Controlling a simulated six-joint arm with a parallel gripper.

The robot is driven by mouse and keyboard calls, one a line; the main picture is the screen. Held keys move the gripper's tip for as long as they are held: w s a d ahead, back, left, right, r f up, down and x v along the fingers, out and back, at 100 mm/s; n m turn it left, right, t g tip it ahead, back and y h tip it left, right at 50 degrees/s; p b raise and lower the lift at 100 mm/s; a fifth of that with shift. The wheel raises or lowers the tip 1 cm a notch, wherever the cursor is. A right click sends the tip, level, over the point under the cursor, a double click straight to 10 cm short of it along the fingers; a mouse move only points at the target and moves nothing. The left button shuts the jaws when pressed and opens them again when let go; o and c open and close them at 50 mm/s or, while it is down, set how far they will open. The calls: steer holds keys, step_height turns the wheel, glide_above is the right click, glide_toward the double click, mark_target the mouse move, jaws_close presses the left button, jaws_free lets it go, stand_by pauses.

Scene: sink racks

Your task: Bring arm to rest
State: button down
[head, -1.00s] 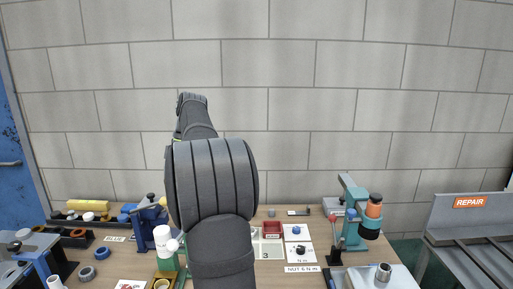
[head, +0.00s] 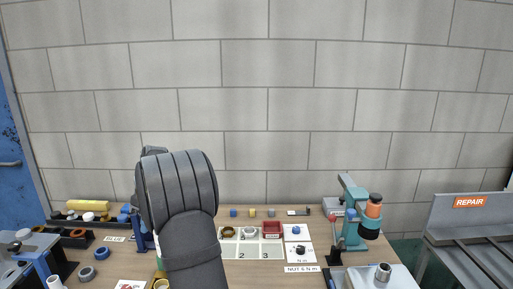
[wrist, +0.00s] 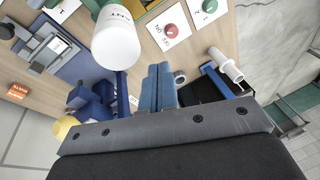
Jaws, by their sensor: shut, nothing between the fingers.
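My gripper (wrist: 160,72) shows in the wrist view with its two blue-grey fingers pressed together and nothing between them. It hangs above the wooden bench, with a white bottle (wrist: 116,40) close by at upper left and a blue vise (wrist: 92,105) to the left. In the head view my dark arm (head: 178,195) rises at left of centre, folded over the bench. The gripper itself is hidden there behind the arm, which also covers the bottle.
A teal press (head: 351,232) stands farther right, before a grey REPAIR rack (head: 472,225). The space above the bench right of my arm is clear.

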steer(key=shift+a+f, duration=0.7)
steer(key=shift+f, duration=0.25)
steer(key=s+d+r+n+y, duration=0.1)
steer(key=s+d+r+n, duration=0.2)
steer(key=d+r, duration=1.4)
step_height(320, 180, up, 2)
steer(key=shift+s, duration=0.2)
steer(key=shift+f, duration=0.15)
steer(key=s+x, duration=0.1)
steer(key=x, duration=1.2)
steer(key=shift+s+f, duration=0.2)
steer(key=shift+s, duration=0.1)
